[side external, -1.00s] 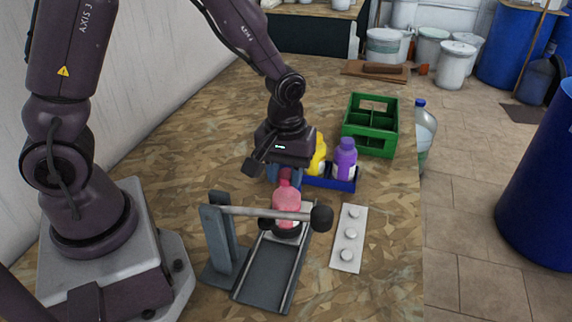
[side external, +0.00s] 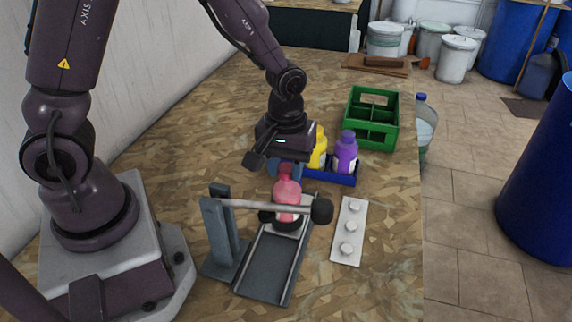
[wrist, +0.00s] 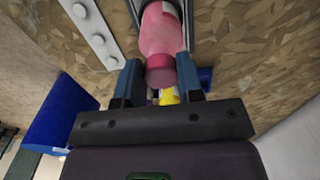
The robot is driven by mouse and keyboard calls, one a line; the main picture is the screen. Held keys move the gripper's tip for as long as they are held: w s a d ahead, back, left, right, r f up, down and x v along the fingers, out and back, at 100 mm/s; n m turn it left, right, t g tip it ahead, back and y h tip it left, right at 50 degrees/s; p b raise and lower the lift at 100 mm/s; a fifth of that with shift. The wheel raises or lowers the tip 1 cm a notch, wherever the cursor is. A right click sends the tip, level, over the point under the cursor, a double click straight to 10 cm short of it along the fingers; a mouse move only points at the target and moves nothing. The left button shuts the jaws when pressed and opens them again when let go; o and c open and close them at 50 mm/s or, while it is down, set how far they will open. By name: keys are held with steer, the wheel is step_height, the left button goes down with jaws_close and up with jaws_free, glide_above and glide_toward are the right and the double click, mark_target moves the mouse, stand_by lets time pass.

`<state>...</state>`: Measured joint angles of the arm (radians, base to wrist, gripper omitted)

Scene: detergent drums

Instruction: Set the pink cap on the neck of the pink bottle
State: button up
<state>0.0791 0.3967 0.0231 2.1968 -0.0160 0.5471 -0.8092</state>
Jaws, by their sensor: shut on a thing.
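The pink bottle (side external: 287,193) stands upright on the dark slide plate, behind a horizontal grey bar. It also shows in the wrist view (wrist: 160,32). The darker pink cap (wrist: 160,76) is between the blue fingers of my gripper (wrist: 160,82), which is shut on it. In the side view the cap (side external: 286,171) is at the top of the bottle, in line with the neck and below my gripper (side external: 286,168). The fingers partly hide the neck, and I cannot tell whether the cap is fully seated.
The grey bar (side external: 262,206) with a black knob (side external: 321,210) crosses before the bottle. A white strip with round studs (side external: 348,232) lies to the right. Behind, a blue tray (side external: 330,178) holds yellow (side external: 318,150) and purple (side external: 345,152) bottles. A green crate (side external: 372,140) stands farther back.

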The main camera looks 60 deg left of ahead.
steer(key=shift+f, duration=1)
stand_by(0.8)
steer(key=o, duration=1.4)
steer(key=shift+c, duration=0.2)
steer(key=shift+r, duration=3.8)
